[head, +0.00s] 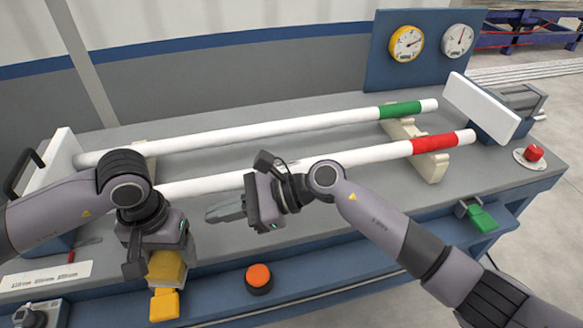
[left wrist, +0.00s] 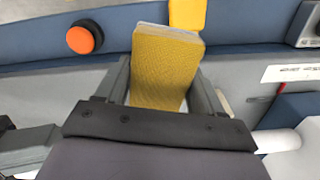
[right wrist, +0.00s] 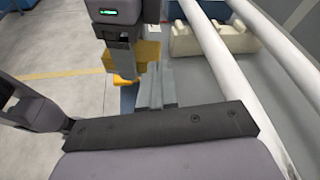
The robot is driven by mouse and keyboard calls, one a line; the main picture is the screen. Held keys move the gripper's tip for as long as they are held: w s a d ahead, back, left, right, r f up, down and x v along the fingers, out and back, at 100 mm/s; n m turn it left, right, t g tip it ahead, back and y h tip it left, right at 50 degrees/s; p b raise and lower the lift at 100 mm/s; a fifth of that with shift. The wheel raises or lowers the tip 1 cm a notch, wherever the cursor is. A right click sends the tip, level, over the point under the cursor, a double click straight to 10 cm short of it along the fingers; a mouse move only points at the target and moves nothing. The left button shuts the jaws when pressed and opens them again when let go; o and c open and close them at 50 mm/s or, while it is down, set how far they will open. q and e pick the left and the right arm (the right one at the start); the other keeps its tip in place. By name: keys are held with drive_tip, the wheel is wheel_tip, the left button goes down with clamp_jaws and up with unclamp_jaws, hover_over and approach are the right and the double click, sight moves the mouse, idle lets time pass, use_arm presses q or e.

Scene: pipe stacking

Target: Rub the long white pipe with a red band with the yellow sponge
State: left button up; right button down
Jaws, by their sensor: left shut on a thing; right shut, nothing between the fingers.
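The long white pipe with a red band (head: 370,155) lies across the bench on cream supports, the band (head: 435,143) near its right end. My arms hide parts of it in the head view. My left gripper (head: 160,250) is shut on the yellow sponge (left wrist: 165,72), low at the bench's front edge. The sponge (head: 168,268) points downward, apart from the pipe. My right gripper (head: 212,213) is shut and empty, its fingers pointing left in front of the pipe. In the right wrist view its fingers (right wrist: 157,85) are closed together beside the pipe (right wrist: 240,90).
A parallel white pipe with a green band (head: 260,127) lies behind. A white plate (head: 480,107) stands at the right ends, another (head: 62,160) at the left. A yellow piece (head: 164,304) is just below the sponge. An orange button (head: 258,277) sits on the front ledge.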

use_arm(q)
drive_tip(key=shift+r, duration=0.15)
use_arm(e)
drive_tip(key=w+d+f+n+h, duration=0.1)
drive_tip(key=w+d+n+h, duration=0.1)
drive_tip(key=w+n+h, duration=0.15)
use_arm(q)
drive_tip(key=shift+r, duration=0.15)
drive_tip(key=shift+r+p, duration=0.1)
drive_tip(key=shift+p, duration=0.25)
use_arm(e)
drive_tip(key=n+t+h, duration=0.5)
drive_tip(key=n+h, duration=0.3)
drive_tip(key=h, duration=0.4)
approach(320, 161)
drive_tip(key=w, duration=0.2)
use_arm(q)
drive_tip(key=shift+f+b, duration=1.35)
use_arm(e)
drive_tip(key=shift+s+d+f, duration=0.1)
drive_tip(key=shift+d+f, duration=0.05)
drive_tip(key=shift+f, duration=1.2)
drive_tip(key=shift+s+d+f, duration=0.1)
drive_tip(key=shift+d+f, duration=0.05)
drive_tip(key=shift+f, duration=1.15)
use_arm(q)
drive_tip(key=shift+f+b, duration=0.55)
use_arm(e)
drive_tip(key=shift+f, duration=0.7)
